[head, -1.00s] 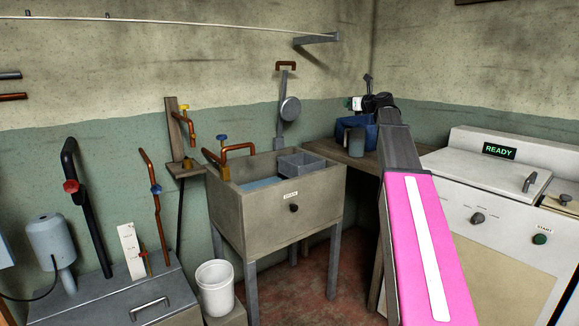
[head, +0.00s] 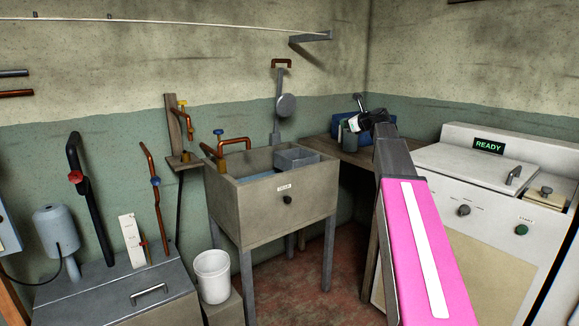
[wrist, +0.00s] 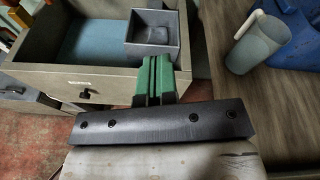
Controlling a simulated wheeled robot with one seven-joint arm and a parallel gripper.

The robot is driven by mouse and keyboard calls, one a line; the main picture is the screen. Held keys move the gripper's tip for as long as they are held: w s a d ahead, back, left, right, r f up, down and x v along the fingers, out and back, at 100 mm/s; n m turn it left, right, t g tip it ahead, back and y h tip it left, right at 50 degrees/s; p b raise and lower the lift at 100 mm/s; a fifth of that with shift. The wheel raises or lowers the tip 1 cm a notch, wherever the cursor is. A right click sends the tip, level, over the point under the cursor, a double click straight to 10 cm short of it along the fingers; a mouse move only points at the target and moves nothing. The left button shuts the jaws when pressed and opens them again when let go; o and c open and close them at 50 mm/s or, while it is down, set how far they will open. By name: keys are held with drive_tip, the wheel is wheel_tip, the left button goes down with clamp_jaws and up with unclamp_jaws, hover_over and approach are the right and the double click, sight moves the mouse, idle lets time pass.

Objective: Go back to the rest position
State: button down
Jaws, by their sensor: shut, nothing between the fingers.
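My arm reaches out over the wooden bench (head: 335,153). My gripper (wrist: 155,62) shows in the wrist view as two green fingers pressed together, with nothing between them. The fingers point toward the front right of the sink (wrist: 40,78), overlapping its edge in the picture; I cannot tell how far above it they are. In the head view the wrist is a small dark shape in front of the blue container, and its fingers are hard to make out.
A grey jug (wrist: 252,45) and a blue container (wrist: 292,30) stand on the bench, right of my gripper. A white machine (head: 475,170) reading READY stands right of my arm. A white bucket (head: 212,278) and a grey cabinet (head: 110,300) are at left. Red floor shows below the sink.

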drive_tip(key=s+a+f+n+g+h, duration=0.15)
drive_tip(key=s+f+n, duration=0.3)
drive_tip(key=f, duration=0.65)
drive_tip(key=s+a+f+n+g+h, duration=0.1)
drive_tip(key=s+a+f+n+g, duration=0.2)
drive_tip(key=s+f, duration=0.5)
drive_tip(key=s+a+f+n+g+h, duration=0.15)
drive_tip(key=s+f+n, duration=0.3)
drive_tip(key=f, duration=0.85)
drive_tip(key=s+d+f+n+g+h, duration=0.1)
drive_tip(key=s+f+n+g+h, duration=0.4)
drive_tip(key=s+f+n, duration=0.8)
drive_tip(key=s+f+g, duration=0.1)
drive_tip(key=s+f, duration=0.3)
drive_tip(key=s, duration=0.4)
drive_tip(key=shift+d+f+n, duration=0.3)
drive_tip(key=shift+f, duration=0.05)
